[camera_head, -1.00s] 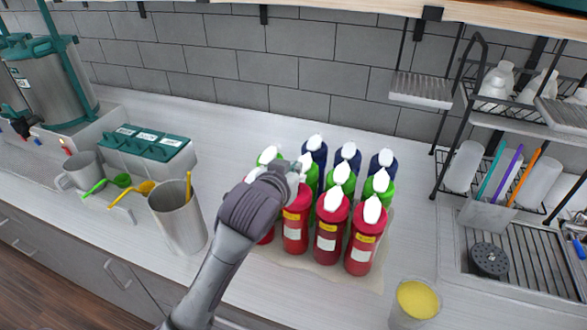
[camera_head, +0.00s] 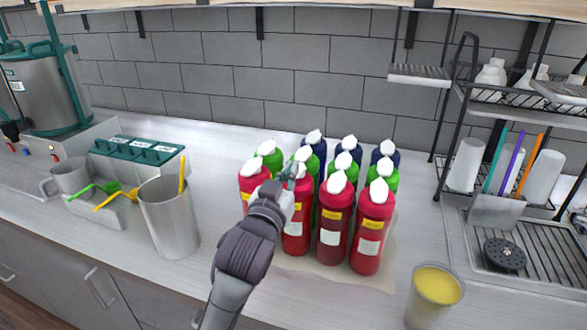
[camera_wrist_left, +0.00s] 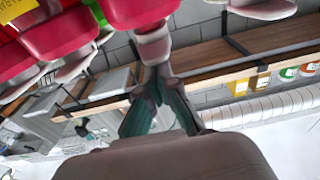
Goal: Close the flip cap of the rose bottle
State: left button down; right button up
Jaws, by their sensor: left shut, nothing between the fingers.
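Several red bottles with white caps stand in the front row of a bottle group; I cannot read which label is rose. My left gripper (camera_head: 289,174) is at the top of the second red bottle from the left (camera_head: 296,232). That bottle's cap is hidden behind the gripper in the head view. In the left wrist view, which looks upside down, the shut fingers (camera_wrist_left: 158,74) point at the pale cap (camera_wrist_left: 152,44) of a red bottle (camera_wrist_left: 142,10), very close to it. I cannot tell whether they touch or whether the flip cap is open. My right gripper is not in view.
Green and dark blue bottles (camera_head: 388,160) stand close behind the red ones. The bottles stand on a beige mat (camera_head: 391,255). A metal cup (camera_head: 168,220) is to the left, and a cup with yellow contents (camera_head: 435,290) is at the front right.

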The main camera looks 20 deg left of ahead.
pick_arm(q)
jog(key=f+b, duration=0.1)
jog(key=s+f+t+b, duration=0.1)
jog(key=shift+f+t+b, duration=0.1)
jog(key=shift+t+b, duration=0.2)
jog(key=shift+b, duration=0.1)
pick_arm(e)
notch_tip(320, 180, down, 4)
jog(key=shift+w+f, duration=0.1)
pick_arm(q)
jog(key=shift+f, duration=0.15)
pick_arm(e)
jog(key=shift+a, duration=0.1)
